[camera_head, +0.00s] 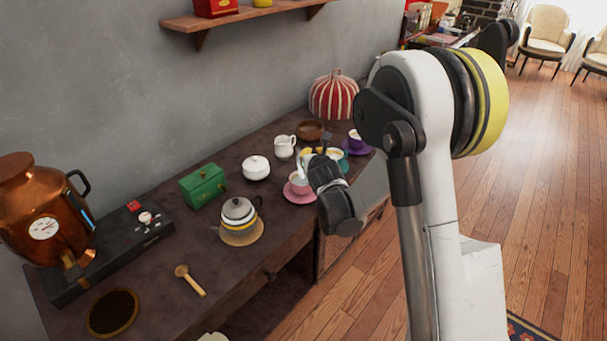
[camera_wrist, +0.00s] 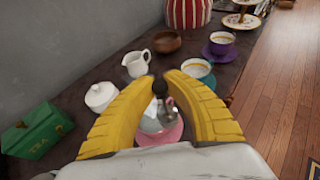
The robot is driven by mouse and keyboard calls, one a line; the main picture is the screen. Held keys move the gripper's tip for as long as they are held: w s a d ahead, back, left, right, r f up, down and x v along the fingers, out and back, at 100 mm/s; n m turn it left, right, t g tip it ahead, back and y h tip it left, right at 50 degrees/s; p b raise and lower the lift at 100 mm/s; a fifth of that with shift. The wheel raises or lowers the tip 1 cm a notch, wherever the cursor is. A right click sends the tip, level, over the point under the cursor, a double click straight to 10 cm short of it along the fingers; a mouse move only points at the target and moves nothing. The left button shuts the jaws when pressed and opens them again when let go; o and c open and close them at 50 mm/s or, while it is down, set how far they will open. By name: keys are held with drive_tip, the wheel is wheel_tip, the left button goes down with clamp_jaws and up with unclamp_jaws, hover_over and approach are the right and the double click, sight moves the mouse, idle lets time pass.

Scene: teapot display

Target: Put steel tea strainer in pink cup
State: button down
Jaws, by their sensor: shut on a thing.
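My gripper (camera_wrist: 163,92) is shut on the steel tea strainer (camera_wrist: 168,104), whose dark handle end shows between the yellow fingertips in the wrist view. The pink cup (camera_head: 299,183) stands on a pink saucer (camera_head: 290,197) near the table's front edge in the head view. In the wrist view the saucer (camera_wrist: 174,134) shows behind and below the strainer, with the cup mostly covered by strainer and fingers. My gripper is over or close beside the cup. I cannot tell whether the strainer touches it.
A teal cup (camera_wrist: 198,69) and purple cup (camera_wrist: 220,41) stand farther along the table. A white creamer (camera_head: 285,146), white sugar bowl (camera_head: 256,168), wooden bowl (camera_head: 309,130), green tea box (camera_head: 203,186) and striped teapot (camera_head: 239,214) are nearby.

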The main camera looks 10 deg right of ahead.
drive_tip(key=w+a+f+b, duration=0.1)
drive_tip(key=f, duration=0.1)
drive_tip(key=w+a+f+b, duration=0.1)
drive_tip(key=f, duration=0.1)
drive_tip(key=w+a+f+b, duration=0.1)
drive_tip(key=f, duration=0.2)
drive_tip(key=shift+w+a+b, duration=0.1)
drive_tip(key=shift+b, duration=0.3)
drive_tip(key=shift+r, duration=0.15)
drive_tip(key=c, duration=1.5)
unclamp_jaws()
drive_tip(key=shift+o, duration=0.2)
